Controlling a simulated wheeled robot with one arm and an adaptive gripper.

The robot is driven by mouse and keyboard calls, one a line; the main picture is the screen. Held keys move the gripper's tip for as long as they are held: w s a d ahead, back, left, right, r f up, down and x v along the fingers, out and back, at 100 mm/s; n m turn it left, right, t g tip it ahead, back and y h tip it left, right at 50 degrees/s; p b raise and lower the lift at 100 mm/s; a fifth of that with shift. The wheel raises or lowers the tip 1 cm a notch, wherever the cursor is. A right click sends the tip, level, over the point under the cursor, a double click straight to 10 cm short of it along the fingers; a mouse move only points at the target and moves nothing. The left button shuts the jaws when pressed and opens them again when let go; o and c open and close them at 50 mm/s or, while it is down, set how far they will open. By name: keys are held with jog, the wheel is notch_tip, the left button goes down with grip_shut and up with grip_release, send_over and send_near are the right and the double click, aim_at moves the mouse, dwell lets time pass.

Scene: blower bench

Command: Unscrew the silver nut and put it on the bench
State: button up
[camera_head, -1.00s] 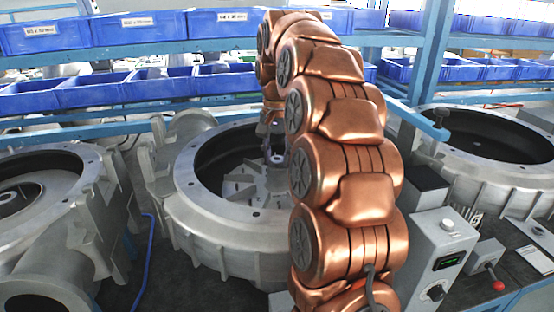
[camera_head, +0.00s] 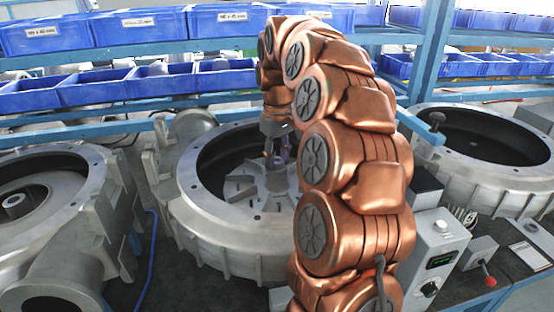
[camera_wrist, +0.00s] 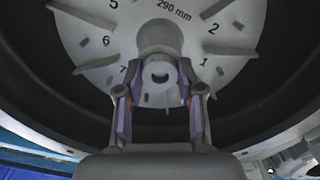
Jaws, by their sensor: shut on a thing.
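My gripper (camera_head: 277,153) points down over the middle of the centre blower housing (camera_head: 195,195), above the finned impeller (camera_head: 240,187). In the wrist view, my two fingers (camera_wrist: 158,88) stand on either side of a small grey round piece with a dark opening, the silver nut (camera_wrist: 160,70), and are shut on it. The nut lines up with the impeller's hub (camera_wrist: 160,38). I cannot tell whether it is still on the shaft or clear of it. In the head view the nut is too small to make out.
Other blower housings stand at left (camera_head: 60,190) and right (camera_head: 485,165). A grey control box (camera_head: 437,245) and a red-knobbed lever (camera_head: 490,281) are at the front right. Blue bins (camera_head: 145,28) line the shelves behind. Dark bench top (camera_head: 190,285) shows in front of the centre housing.

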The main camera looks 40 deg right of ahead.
jog(key=shift+n+p, duration=0.3)
jog(key=shift+n, duration=0.7)
jog(key=o, duration=0.8)
jog(key=shift+o, duration=0.2)
